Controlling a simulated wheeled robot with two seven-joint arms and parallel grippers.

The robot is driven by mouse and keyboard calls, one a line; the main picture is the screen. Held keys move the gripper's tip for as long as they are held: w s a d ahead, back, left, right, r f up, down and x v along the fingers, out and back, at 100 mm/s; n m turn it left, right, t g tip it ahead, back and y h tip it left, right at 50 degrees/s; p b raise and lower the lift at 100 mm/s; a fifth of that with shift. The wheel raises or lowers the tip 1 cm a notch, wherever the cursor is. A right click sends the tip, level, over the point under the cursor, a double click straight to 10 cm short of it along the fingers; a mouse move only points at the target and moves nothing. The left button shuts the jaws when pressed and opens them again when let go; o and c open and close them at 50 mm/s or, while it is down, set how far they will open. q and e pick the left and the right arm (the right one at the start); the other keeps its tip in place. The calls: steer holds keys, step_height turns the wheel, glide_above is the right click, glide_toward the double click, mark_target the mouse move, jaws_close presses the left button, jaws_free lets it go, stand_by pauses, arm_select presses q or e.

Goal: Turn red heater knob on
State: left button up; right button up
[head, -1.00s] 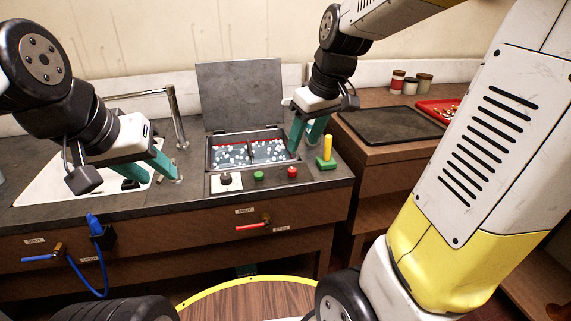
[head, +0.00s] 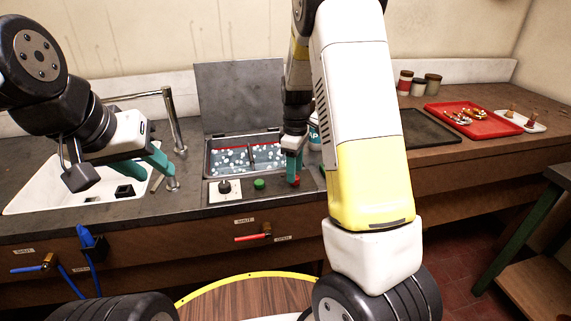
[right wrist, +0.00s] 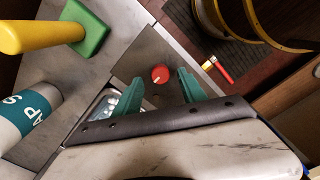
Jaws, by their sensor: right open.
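The red heater knob (head: 296,182) is at the right end of the control panel (head: 242,193) in front of the basin. It also shows in the right wrist view (right wrist: 160,73), with a pale pointer mark. My right gripper (head: 292,176) is over the knob in the head view. In the right wrist view its teal fingers (right wrist: 160,84) are open, spread to either side of the knob, with nothing between them that I can see gripped. Whether they touch the knob I cannot tell. My left gripper (head: 158,174) is open and empty over the right side of the sink.
A green button (head: 259,183) and black dial (head: 224,186) share the panel. The bubbly basin (head: 228,160) lies behind. A soap bottle (right wrist: 30,116) and yellow-handled tool (right wrist: 42,36) stand nearby. A red valve lever (head: 250,238) is on the cabinet front below.

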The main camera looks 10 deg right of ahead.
steer(key=shift+f, duration=1.1)
steer(key=shift+c, duration=0.4)
jaws_close()
